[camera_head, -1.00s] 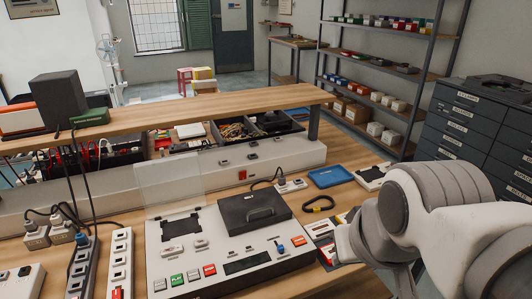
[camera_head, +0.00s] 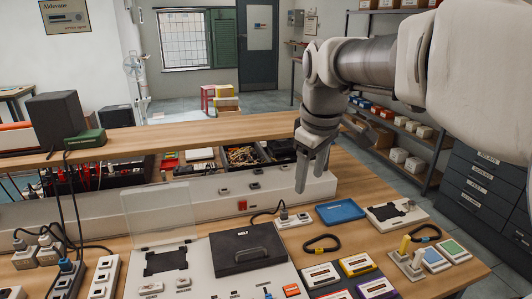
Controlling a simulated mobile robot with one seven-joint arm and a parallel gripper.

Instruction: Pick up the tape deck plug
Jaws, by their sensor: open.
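A white tape-deck-like machine (camera_head: 215,283) with a dark lid and a raised clear flap stands at the front middle of the bench. A dark cable runs from behind it to a small grey-white plug (camera_head: 283,211) in a short white socket strip (camera_head: 295,222). This looks like the tape deck plug, though no label shows. My gripper (camera_head: 309,184) is open and empty, pointing down, to the right of the plug in the picture and higher up. It appears to hang above the bench, apart from the plug.
A blue tray (camera_head: 340,212), black cable loops (camera_head: 322,244) and several coloured cassettes (camera_head: 357,265) lie right of the machine. A raised wooden shelf (camera_head: 170,133) crosses behind. More plugs and strips (camera_head: 104,277) crowd the left. Grey drawers (camera_head: 484,190) stand at right.

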